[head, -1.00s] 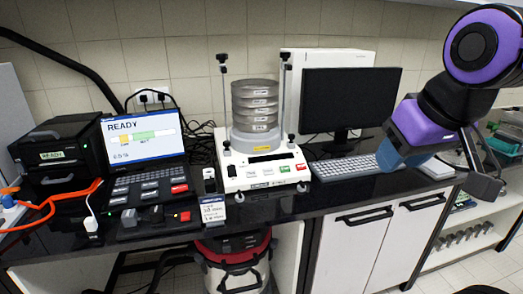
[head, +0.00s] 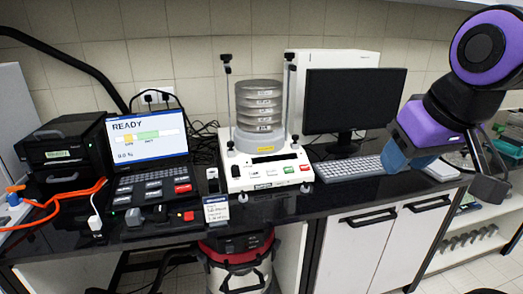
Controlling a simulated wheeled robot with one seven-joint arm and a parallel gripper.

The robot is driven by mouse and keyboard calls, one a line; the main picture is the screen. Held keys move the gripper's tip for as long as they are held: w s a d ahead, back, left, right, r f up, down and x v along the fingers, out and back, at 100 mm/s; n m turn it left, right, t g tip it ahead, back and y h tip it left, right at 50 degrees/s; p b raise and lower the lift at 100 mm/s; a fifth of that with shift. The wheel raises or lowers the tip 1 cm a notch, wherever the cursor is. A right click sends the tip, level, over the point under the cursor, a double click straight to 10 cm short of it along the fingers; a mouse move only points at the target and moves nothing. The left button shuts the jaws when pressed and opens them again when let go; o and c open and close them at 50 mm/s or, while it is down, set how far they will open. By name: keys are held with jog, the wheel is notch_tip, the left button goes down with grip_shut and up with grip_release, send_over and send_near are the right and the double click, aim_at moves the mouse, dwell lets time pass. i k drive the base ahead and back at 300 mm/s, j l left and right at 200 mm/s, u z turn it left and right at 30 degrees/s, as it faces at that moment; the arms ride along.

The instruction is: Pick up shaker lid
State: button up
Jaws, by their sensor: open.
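The sieve shaker (head: 265,178) is a white unit on the black bench, with a stack of several grey sieves (head: 260,112) upright on it. A flat grey disc, seemingly the shaker lid (head: 258,86), tops the stack. Upright rods with black clamp knobs (head: 226,59) stand on both sides, and the knobs sit above the disc. My gripper (head: 482,172) is at the far right, in front of the bench and well apart from the shaker. It is open and appears empty, though its fingers are partly hidden by its own body.
A monitor (head: 354,100) and keyboard (head: 346,168) stand right of the shaker, with a white box behind. A laptop (head: 147,140) reading READY, a black device (head: 62,148) and orange cable are at left. A small sign (head: 216,209) stands at the bench's front edge.

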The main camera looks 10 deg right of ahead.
aim_at(462, 160)
jog(key=z, duration=1.6)
